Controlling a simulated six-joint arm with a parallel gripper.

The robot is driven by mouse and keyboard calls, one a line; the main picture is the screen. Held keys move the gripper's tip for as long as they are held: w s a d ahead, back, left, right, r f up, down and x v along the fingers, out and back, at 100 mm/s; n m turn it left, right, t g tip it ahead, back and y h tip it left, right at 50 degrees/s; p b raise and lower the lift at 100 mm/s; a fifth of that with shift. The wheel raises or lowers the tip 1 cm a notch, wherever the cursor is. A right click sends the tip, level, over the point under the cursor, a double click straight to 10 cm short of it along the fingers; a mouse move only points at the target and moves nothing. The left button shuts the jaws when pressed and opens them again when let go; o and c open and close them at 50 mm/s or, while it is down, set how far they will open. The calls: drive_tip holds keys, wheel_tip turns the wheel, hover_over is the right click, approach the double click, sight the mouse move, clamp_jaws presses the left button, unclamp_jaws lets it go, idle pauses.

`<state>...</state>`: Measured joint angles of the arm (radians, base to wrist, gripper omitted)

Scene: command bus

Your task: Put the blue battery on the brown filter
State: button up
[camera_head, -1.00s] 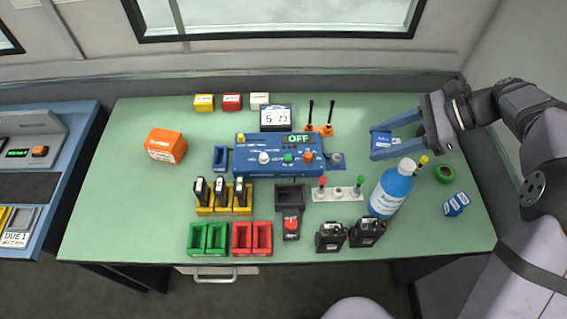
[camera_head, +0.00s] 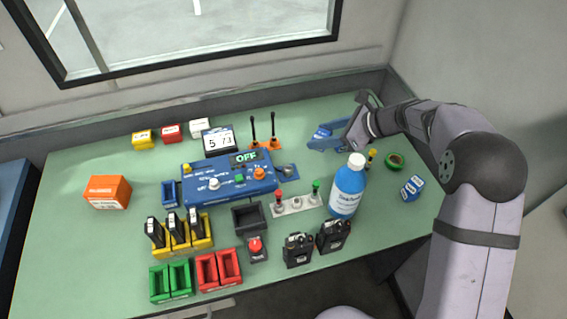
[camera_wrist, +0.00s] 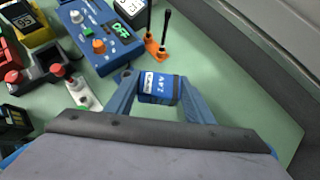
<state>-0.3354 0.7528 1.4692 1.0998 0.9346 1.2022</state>
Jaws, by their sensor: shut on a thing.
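The blue battery (camera_wrist: 157,86) with a white label is between my gripper's two blue fingers in the wrist view. My gripper (camera_head: 321,137) is shut on it, at the right back of the green table beyond the blue bottle. The battery (camera_head: 322,131) is partly hidden by the fingers in the head view. I cannot tell its height above the table. No clearly brown filter shows. An orange box (camera_head: 107,192) with a white label sits at the far left of the table.
The blue bottle (camera_head: 347,190) stands in front of my gripper. The green table (camera_head: 85,240) is clear around the orange box.

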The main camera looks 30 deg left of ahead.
drive_tip(key=shift+f+p, duration=0.65)
drive_tip(key=shift+f, duration=4.05)
drive_tip(key=shift+f, duration=0.1)
drive_tip(key=o, duration=1.2)
drive_tip(key=shift+c, duration=0.2)
drive_tip(key=shift+r, duration=0.2)
drive_tip(key=b+v, duration=0.1)
drive_tip(key=v, duration=1)
drive_tip(key=shift+d+b, duration=0.4)
drive_tip(key=shift+r, duration=0.2)
drive_tip(key=c, duration=0.4)
